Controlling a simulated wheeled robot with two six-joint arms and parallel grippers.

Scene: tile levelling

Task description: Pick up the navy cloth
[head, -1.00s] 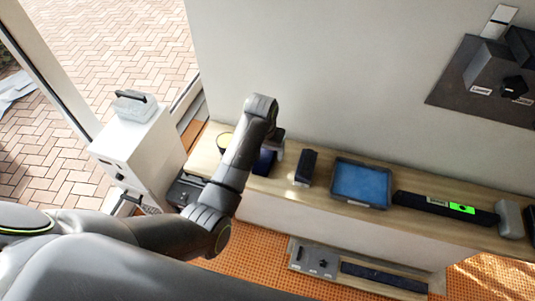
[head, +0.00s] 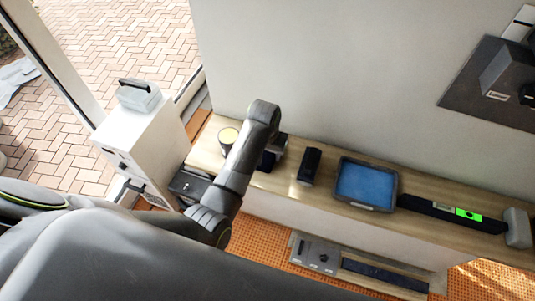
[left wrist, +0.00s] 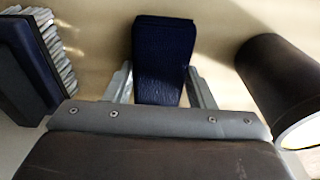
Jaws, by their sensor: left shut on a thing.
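The navy cloth (head: 266,161) is on the wooden shelf, partly hidden by my left arm in the head view. In the left wrist view the folded navy cloth (left wrist: 163,50) lies between the two grey fingers. My left gripper (left wrist: 162,88) is shut on it, with a finger along each side. In the head view my left gripper (head: 277,147) is at the cloth, mostly covered by its own wrist. I cannot tell whether the cloth is clear of the shelf. My right gripper is in neither view.
A dark cup (head: 228,139) stands left of the cloth, a dark brush (head: 310,166) right of it. Further right are a blue tray (head: 366,186), a black bar with a green patch (head: 425,206) and a grey block (head: 517,228). A wall rises behind the shelf (head: 330,207).

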